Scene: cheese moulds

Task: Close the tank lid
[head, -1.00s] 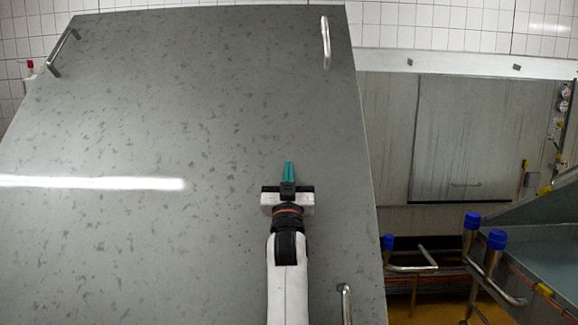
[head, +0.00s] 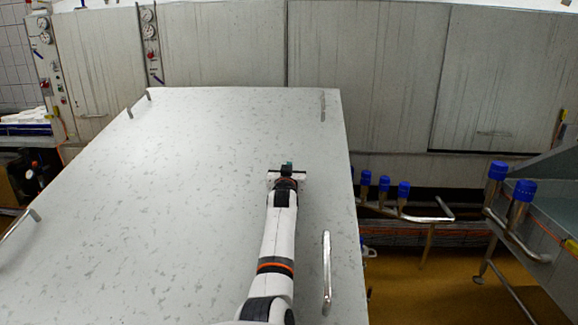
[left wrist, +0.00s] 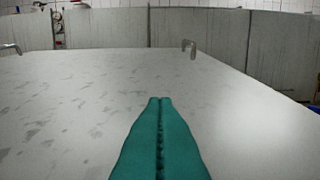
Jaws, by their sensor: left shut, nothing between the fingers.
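The tank lid (head: 170,200) is a large grey speckled metal panel with bar handles near its corners. In the head view it slopes away from me and lies much flatter than upright; I cannot tell whether it rests fully on the tank, which it hides. My left gripper (head: 288,164) is over the right part of the lid, its teal fingers shut and empty. In the left wrist view the shut fingers (left wrist: 160,102) point along the lid surface (left wrist: 70,110) toward its far edge. Whether they touch the lid is unclear. My right gripper is not in view.
Grey metal cabinets (head: 365,70) stand behind the lid. At the right are blue-capped pipes (head: 403,192) and a slanted metal unit (head: 555,195) above a yellow floor (head: 400,275). Gauges (head: 149,32) and valves show at the back left.

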